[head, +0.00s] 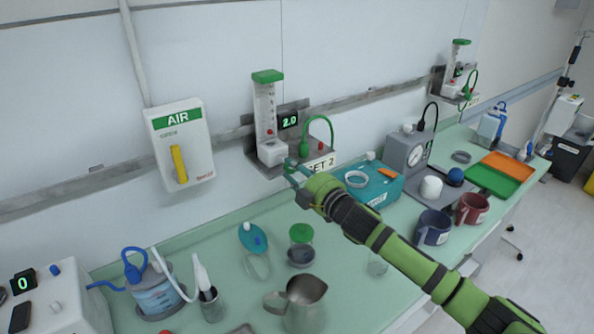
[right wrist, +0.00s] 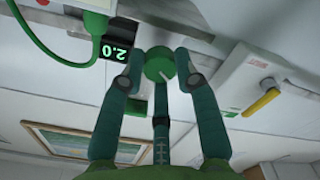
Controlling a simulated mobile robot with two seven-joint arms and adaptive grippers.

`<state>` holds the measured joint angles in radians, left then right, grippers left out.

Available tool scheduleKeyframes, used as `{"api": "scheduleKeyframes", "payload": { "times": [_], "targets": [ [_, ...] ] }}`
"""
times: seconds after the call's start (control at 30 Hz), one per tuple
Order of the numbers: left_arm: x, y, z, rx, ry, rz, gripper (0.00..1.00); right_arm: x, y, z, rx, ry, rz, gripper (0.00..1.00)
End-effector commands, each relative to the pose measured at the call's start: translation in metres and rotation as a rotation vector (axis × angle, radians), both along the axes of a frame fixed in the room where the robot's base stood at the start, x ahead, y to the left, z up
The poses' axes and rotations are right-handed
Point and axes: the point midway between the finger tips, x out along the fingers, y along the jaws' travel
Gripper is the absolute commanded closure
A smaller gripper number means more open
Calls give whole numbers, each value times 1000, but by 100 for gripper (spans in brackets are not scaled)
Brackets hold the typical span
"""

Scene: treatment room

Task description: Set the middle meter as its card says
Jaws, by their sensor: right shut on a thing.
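The middle meter (head: 265,110) is a clear upright tube with a green cap, on a grey wall bracket. Its display (head: 289,122) reads 2.0 in green and also shows upside down in the right wrist view (right wrist: 122,50). The card (head: 322,163) below it is partly covered by my gripper; "SET 2" can be read. My right gripper (head: 292,168) is at the meter's lower front. In the right wrist view its fingers are shut on a round green knob (right wrist: 159,65) with a pale mark. The knob is mostly hidden in the head view. My left gripper is not in view.
A green hose (head: 318,121) loops beside the meter. A white AIR box (head: 180,145) hangs to the left. Another meter (head: 458,60) is on the wall at right. The counter below holds a metal jug (head: 303,300), a teal box (head: 375,185) and mugs (head: 433,228).

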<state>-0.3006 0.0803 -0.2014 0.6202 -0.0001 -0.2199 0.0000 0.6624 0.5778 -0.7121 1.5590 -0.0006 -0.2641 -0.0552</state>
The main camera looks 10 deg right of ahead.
Motion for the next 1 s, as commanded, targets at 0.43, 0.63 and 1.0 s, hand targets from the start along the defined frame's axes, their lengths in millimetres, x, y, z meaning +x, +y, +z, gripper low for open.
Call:
{"api": "scheduleKeyframes", "payload": {
  "times": [0.43, 0.63, 1.0],
  "targets": [
    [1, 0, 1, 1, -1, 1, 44, 0, 2, 10, -3, -23, 8, 100],
    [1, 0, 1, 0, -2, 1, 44, 0, 2, 6, -4, -16, 5, 44],
    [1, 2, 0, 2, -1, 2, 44, -11, -4, 2, -7, -8, 3, 44]
  ]
}}
